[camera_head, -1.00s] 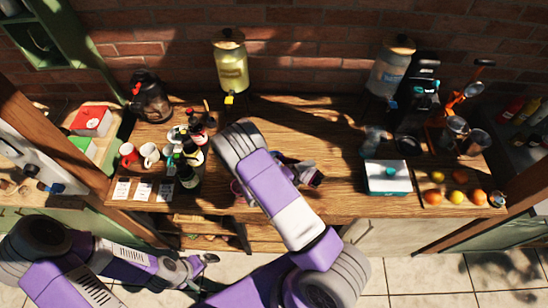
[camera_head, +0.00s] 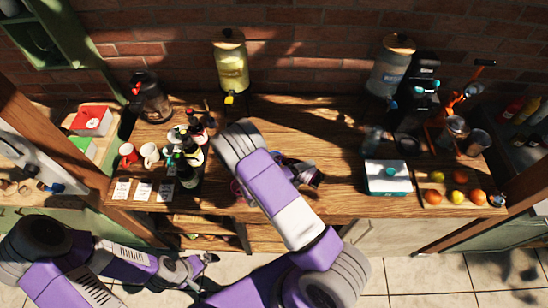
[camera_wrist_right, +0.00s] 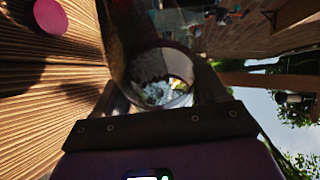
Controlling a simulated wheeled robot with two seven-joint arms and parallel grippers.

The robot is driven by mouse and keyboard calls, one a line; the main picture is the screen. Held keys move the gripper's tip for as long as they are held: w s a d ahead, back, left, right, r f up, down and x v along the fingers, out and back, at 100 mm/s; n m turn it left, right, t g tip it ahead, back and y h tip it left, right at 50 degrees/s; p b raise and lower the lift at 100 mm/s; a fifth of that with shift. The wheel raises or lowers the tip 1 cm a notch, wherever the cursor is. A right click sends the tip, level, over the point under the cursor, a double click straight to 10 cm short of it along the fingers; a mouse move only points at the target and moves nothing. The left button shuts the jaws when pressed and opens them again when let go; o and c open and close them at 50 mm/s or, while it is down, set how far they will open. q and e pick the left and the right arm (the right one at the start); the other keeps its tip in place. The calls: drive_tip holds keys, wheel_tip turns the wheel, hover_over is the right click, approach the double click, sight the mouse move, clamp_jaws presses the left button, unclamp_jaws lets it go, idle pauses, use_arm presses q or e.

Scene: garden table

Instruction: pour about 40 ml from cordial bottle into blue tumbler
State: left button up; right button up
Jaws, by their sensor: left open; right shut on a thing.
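My right gripper (camera_head: 308,176) is over the middle of the table, partly hidden by my own arm. It is shut on a dark, glassy round thing (camera_wrist_right: 163,90), seen end-on in the right wrist view. It may be the cordial bottle, but I see no label. My left gripper (camera_head: 205,268) is open and empty in front of the table, low over the floor. A bluish clear vessel (camera_head: 372,138) stands right of centre and may be the blue tumbler. A pink round thing (camera_wrist_right: 50,17) is on the table, partly hidden in the head view (camera_head: 237,188).
Several dark bottles (camera_head: 188,172), white cups (camera_head: 149,153) and cards (camera_head: 143,190) stand at the left. A yellow dispenser (camera_head: 232,68) is at the back. A white box (camera_head: 387,178) and fruit (camera_head: 457,197) are at the right. Bare wood lies between.

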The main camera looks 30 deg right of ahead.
wheel_tip(320, 180, down, 3)
drive_tip(key=m+t+y+b, duration=0.1)
drive_tip(key=m+b, duration=0.1)
drive_tip(key=b, duration=0.1)
drive_tip(key=shift+w+a+b, duration=0.1)
drive_tip(key=shift+a+b, duration=0.05)
drive_tip(key=shift+b, duration=0.15)
drive_tip(key=shift+w+a+r+m+t+y+p, duration=0.15)
drive_tip(key=shift+r+m+t+y+p, duration=0.15)
drive_tip(key=shift+r+m+y+p, duration=0.15)
drive_tip(key=shift+w+r+m, duration=0.1)
drive_tip(key=shift+m, duration=0.15)
drive_tip(key=shift+w+a+f+m+t+b, duration=0.15)
drive_tip(key=shift+w+f+m+t+b, duration=0.2)
drive_tip(key=shift+f+m+t+b, duration=0.35)
drive_tip(key=shift+r, duration=0.2)
drive_tip(key=shift+y, duration=0.35)
